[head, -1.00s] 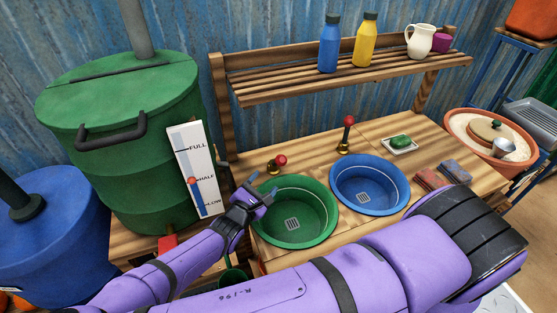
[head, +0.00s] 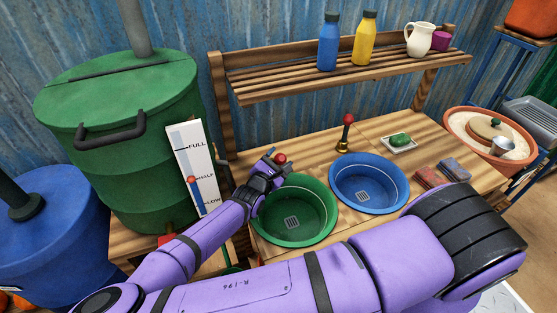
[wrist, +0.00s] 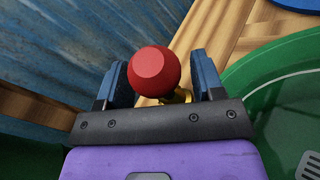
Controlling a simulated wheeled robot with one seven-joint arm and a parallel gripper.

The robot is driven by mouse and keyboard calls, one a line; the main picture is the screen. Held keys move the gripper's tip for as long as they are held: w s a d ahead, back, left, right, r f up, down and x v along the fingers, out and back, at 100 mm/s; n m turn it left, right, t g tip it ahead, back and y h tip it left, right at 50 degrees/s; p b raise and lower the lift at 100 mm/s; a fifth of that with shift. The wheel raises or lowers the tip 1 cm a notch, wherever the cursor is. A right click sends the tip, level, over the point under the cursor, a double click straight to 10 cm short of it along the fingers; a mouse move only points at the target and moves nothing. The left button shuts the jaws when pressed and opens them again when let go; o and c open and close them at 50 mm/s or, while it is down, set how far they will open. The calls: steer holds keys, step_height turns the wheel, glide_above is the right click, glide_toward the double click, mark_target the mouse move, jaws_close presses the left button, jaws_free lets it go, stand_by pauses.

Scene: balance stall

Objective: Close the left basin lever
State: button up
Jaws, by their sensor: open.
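The left basin lever has a red knob (head: 280,160) behind the green basin (head: 296,238). The knob sits low, and my gripper hides most of the lever's brass base. In the wrist view the red knob (wrist: 154,72) lies between the two blue fingers, with a bit of brass below it. My gripper (head: 272,158) is open around the knob, and a gap shows on the right side. I cannot tell whether the left finger touches it.
A second lever (head: 345,133) with a red knob stands upright behind the blue basin (head: 399,198). A soap dish (head: 411,148) lies to its right. A gauge board (head: 188,140) and a green barrel (head: 150,190) stand left of my arm. A slatted shelf (head: 290,90) is above.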

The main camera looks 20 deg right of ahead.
jaws_close()
